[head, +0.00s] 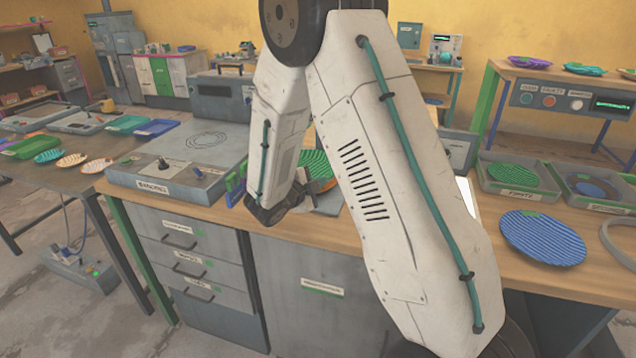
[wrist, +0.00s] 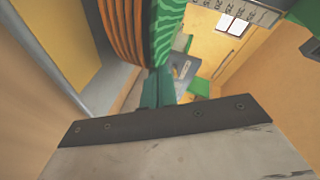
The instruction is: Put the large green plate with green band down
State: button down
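A ribbed green plate (head: 316,165) shows partly behind my arm in the head view, above the middle bench, with some orange at its lower edge. The plate's band cannot be made out.
A labelled tray (head: 482,184) at right holds another green plate (head: 512,176). A second tray (head: 578,199) beside it holds a blue plate. A blue striped plate (head: 543,237) lies on the bench in front. A grey panel box (head: 178,180) stands on the bench at left.

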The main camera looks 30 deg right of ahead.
jog(key=c, duration=1.7)
grip_release()
jog(key=shift+f, duration=0.1)
jog(key=shift+a+r, duration=0.1)
jog(key=shift+r, duration=0.15)
jog(key=v, duration=1.1)
jog(key=s+d+r+m+g+y, duration=0.25)
jog(key=s+r+m, duration=0.25)
jog(key=s+m, duration=0.55)
jog(key=s+d+r+m+g+y, duration=0.15)
jog(key=s+r+m+g, duration=0.45)
jog(key=m, duration=0.7)
jog(key=s+a+r+m+t+y, duration=0.1)
jog(key=s+a+m+y, duration=0.4)
jog(key=m, duration=0.6)
jog(key=s+a+r+m+t+y, duration=0.1)
jog(key=s+a+m+t+y, duration=0.2)
jog(key=s+m, duration=0.6)
jog(key=a+m+y, duration=0.1)
jog(key=a+y, duration=0.1)
jog(key=shift+a+r+m+t, duration=0.35)
jog(key=shift+a, duration=0.05)
